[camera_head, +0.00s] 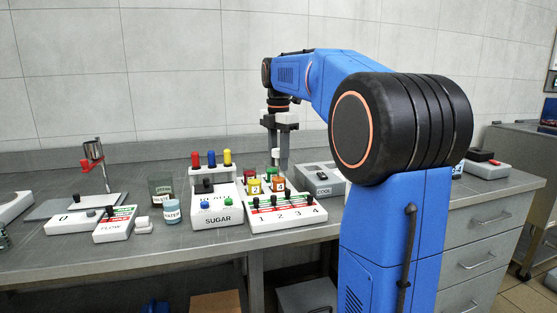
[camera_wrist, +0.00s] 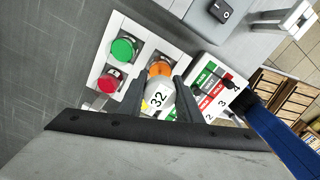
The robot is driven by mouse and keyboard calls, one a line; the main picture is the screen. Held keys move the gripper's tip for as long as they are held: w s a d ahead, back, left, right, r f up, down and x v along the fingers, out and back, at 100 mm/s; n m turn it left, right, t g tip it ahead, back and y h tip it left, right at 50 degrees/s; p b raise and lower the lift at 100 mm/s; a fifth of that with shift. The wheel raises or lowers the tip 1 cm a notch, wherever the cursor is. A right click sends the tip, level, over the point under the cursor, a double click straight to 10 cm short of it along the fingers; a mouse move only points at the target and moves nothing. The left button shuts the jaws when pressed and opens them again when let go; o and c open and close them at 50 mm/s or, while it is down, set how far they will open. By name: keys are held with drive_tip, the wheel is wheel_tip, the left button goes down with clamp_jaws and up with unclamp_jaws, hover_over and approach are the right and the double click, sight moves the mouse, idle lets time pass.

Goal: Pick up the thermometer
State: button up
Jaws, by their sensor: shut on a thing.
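The thermometer (camera_wrist: 158,99) has a pale, rounded head with a white face reading "32" in the wrist view. My gripper (camera_wrist: 159,92) is shut on it, with one dark finger on either side. In the head view my gripper (camera_head: 279,158) points down above the back of the group of jars. The thermometer cannot be made out clearly there. The wrist view shows an orange-topped jar (camera_wrist: 160,69) just beyond the thermometer's head. The thermometer's lower part is hidden, so I cannot tell whether it touches a jar.
Green (camera_wrist: 123,50) and red (camera_wrist: 110,80) lids sit in a white holder beside my gripper. A numbered switch panel (camera_head: 288,224) stands in front, a SUGAR box (camera_head: 218,219) to the left, and a grey COOL box (camera_head: 320,180) to the right.

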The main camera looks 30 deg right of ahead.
wheel_tip(320, 180, up, 10)
drive_tip(key=shift+f, duration=0.15)
idle(0.3)
